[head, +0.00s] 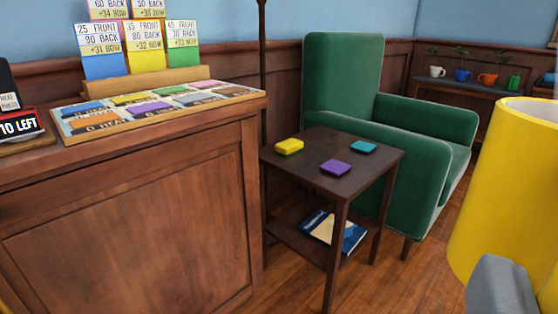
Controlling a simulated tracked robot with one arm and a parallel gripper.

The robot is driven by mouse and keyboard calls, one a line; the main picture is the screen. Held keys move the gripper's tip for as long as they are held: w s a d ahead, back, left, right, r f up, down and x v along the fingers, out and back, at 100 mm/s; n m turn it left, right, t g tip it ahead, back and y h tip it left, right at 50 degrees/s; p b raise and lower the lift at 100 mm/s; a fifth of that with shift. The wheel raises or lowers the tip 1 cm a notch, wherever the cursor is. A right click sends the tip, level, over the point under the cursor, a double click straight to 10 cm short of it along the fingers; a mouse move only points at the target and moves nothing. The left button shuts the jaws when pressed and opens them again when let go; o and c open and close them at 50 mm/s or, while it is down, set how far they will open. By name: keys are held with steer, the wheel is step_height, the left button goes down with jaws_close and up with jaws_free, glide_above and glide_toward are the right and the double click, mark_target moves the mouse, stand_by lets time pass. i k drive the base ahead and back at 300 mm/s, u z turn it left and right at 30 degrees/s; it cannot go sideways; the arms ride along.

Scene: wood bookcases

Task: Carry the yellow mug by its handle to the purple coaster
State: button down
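The yellow mug (500,190) is large and close at the right edge, cut off by the frame. Its rim is at the top and it looks roughly upright, a little tilted. Part of my grey gripper (502,287) shows in front of its lower part; the handle and the other finger are out of sight. The mug hangs above the wood floor, so my gripper appears shut on it. The purple coaster (335,168) lies bare on the small dark side table (313,150), left of the mug and farther away.
A yellow coaster (289,146) and a teal coaster (363,147) share the table. Books (333,231) lie on its lower shelf. A green armchair (410,125) stands behind, a wooden counter (130,225) at left.

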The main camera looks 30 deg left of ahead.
mark_target(330, 169)
steer(key=u, duration=0.6)
steer(key=i, duration=1.5)
steer(key=u, duration=0.05)
